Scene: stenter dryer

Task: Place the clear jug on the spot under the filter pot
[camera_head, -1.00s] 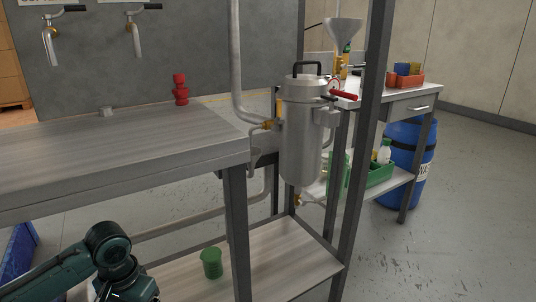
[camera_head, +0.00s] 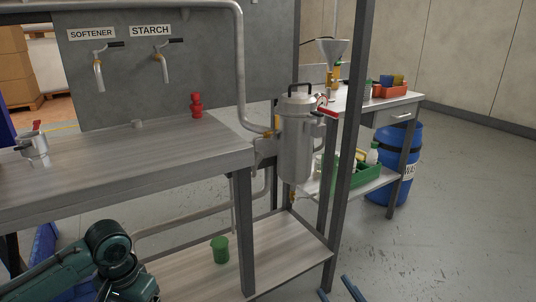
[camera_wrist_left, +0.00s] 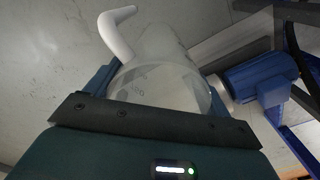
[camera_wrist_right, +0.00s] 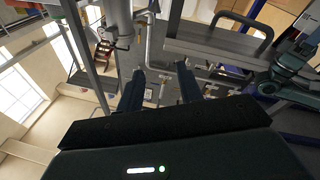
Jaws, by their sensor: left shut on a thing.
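The clear jug (camera_wrist_left: 160,85), see-through with a pale handle and measuring marks, is between the fingers of my left gripper (camera_wrist_left: 162,88) in the left wrist view. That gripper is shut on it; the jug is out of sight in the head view. The steel filter pot (camera_head: 296,145), with a black lid handle and red lever, hangs at the right end of the bench. A small brass outlet (camera_head: 291,196) is at its bottom, above the lower shelf (camera_head: 285,250). No marked spot can be made out there. My right gripper (camera_head: 338,291) is open and empty at the bottom edge, below the shelf corner.
A green cup (camera_head: 220,249) stands on the lower shelf. A dark frame post (camera_head: 343,170) rises right of the pot. A blue barrel (camera_head: 398,165) stands behind; the floor at right is clear.

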